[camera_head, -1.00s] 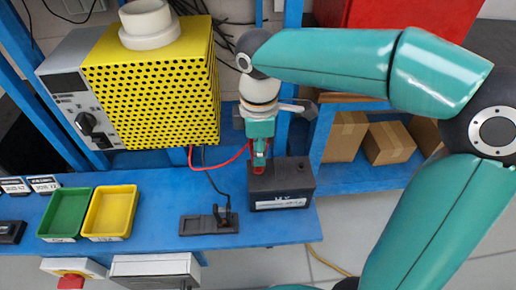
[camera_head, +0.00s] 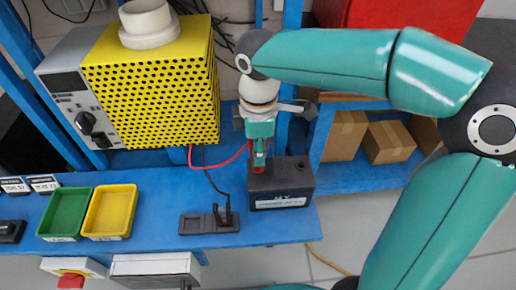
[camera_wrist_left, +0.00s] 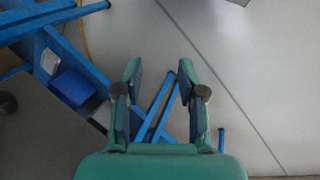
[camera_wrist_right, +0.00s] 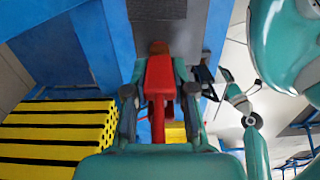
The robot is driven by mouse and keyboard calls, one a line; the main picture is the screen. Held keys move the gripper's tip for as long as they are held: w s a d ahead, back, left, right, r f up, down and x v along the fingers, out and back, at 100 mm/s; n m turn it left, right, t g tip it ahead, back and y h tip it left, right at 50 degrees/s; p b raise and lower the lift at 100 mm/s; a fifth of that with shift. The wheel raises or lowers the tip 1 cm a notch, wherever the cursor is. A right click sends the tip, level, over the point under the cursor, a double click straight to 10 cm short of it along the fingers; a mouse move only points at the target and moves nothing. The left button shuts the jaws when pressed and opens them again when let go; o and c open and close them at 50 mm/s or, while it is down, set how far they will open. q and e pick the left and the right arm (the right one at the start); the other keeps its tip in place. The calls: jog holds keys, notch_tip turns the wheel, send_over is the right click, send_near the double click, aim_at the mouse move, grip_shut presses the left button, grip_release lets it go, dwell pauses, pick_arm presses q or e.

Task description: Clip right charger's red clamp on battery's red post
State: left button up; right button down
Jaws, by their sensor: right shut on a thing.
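The red clamp (camera_head: 259,169) is at the left end of the black battery's (camera_head: 296,178) top. My right gripper (camera_head: 260,158) is shut on the clamp; the right wrist view shows the red clamp (camera_wrist_right: 159,76) between both fingers. A small brownish-red piece (camera_wrist_right: 158,47) shows at the clamp's far end; I cannot tell if it is the post or whether the jaws are around it. A red cable (camera_head: 226,162) runs from the clamp to the yellow perforated charger (camera_head: 155,95). My left gripper (camera_wrist_left: 160,70) is open and empty above the floor.
A black clamp (camera_head: 223,213) with a black cable stands on a dark holder (camera_head: 195,224) left of the battery. Green (camera_head: 64,213) and yellow (camera_head: 110,212) trays lie further left on the blue bench (camera_head: 160,180). Cardboard boxes (camera_head: 388,142) sit on a shelf at right.

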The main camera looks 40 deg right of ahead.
jog(key=shift+f, duration=0.4)
jog(key=c, duration=0.9)
grip_release()
notch_tip(320, 180, up, 12)
jog(key=shift+w+f, duration=0.1)
